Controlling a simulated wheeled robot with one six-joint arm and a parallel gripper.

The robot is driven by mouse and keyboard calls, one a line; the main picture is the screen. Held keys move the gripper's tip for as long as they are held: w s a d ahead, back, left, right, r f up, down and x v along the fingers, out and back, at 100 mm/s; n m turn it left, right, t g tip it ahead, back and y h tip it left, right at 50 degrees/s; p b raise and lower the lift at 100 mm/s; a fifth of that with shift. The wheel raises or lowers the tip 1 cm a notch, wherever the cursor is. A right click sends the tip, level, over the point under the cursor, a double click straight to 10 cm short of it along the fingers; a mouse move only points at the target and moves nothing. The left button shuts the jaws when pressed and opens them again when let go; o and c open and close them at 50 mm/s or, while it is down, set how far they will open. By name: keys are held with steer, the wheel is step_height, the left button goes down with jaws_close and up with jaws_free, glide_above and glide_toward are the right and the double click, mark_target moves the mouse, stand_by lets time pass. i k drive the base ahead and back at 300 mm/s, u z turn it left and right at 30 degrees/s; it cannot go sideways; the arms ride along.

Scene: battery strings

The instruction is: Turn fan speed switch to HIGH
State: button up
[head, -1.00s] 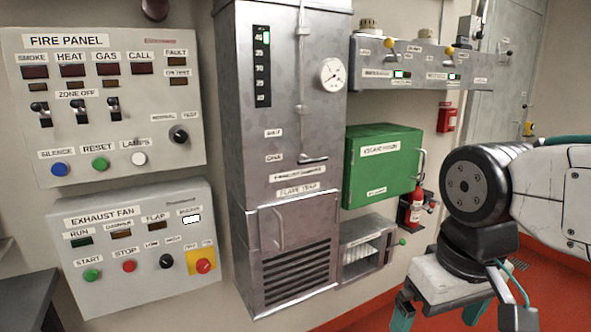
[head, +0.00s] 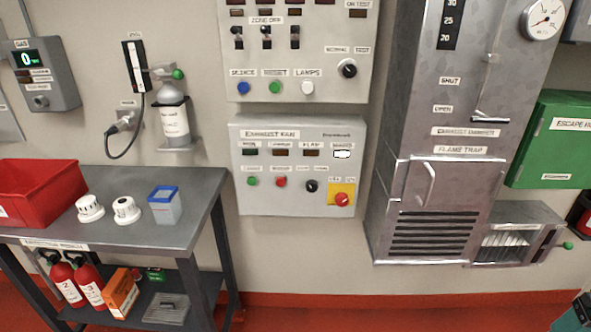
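The exhaust fan panel (head: 300,205) is a light grey box on the wall in the middle of the head view. Its lower row has a green button (head: 252,181), a red button (head: 281,182) and a small black rotary knob (head: 312,186). Small labels sit above the knob on both sides, too blurred to read, so its setting cannot be told. A red knob on a yellow plate (head: 342,199) is at its right. Only a teal and dark sliver of my arm shows at the bottom right corner, well away from the panel. My gripper cannot be made out.
The fire panel (head: 320,85) is directly above. The metal flame trap cabinet (head: 430,215) stands out from the wall at the right. A grey table (head: 190,190) with a red bin (head: 40,195) is at the left. Wall and floor below the panel are clear.

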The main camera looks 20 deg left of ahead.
mark_target(312, 186)
steer(key=z, duration=0.1)
steer(key=k, duration=1.05)
steer(key=u, duration=0.95)
steer(key=i, duration=1.3)
steer(key=z, duration=0.9)
